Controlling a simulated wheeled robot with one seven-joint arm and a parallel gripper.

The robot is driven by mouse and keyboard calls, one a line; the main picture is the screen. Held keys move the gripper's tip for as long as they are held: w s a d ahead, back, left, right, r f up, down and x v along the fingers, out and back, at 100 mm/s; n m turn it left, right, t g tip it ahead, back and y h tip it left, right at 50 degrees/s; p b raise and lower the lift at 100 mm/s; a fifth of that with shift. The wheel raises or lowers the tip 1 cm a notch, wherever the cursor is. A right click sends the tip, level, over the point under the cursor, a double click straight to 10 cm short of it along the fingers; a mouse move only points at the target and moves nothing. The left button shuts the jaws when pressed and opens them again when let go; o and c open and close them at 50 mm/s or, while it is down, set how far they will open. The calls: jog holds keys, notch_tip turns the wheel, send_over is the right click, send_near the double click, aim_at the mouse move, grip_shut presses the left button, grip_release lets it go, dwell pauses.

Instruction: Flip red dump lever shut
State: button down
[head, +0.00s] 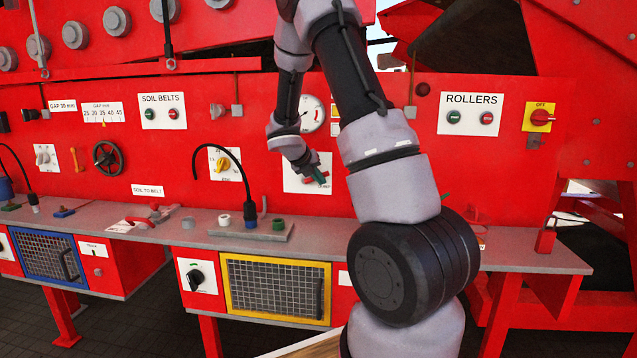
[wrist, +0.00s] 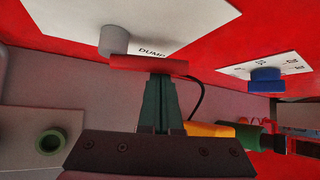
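The red dump lever (wrist: 150,65) is a red bar on a grey round hub (wrist: 113,40), beside the DUMP lettering on a white plate (wrist: 90,15). In the wrist view it lies roughly level across the picture. My gripper (wrist: 160,82) has its two green fingers close together, with their tips at the lever's bar. I cannot tell whether they touch it or only meet it from one side. In the head view my gripper (head: 312,170) is in front of the dump plate (head: 294,184), and my wrist hides much of the plate and lever.
Below the panel runs a grey shelf (head: 340,243) with a small fixture plate (head: 240,233) and a black curved hose. A yellow-framed mesh door (head: 276,290) is under the shelf. A yellow knob (head: 223,163) and a handwheel (head: 106,158) are left of my gripper.

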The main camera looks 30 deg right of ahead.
jog(key=w+a+r+n+g+h, duration=0.2)
jog(key=a+r+n+h, duration=0.1)
jog(key=a+h, duration=0.1)
jog(key=shift+w+r+h, duration=0.3)
jog(key=shift+w+h, duration=0.05)
jog(key=shift+h, duration=0.45)
jog(key=shift+w+a, duration=0.2)
jog(key=shift+a, duration=0.05)
dwell(0.6)
jog(key=shift+s+d, duration=0.1)
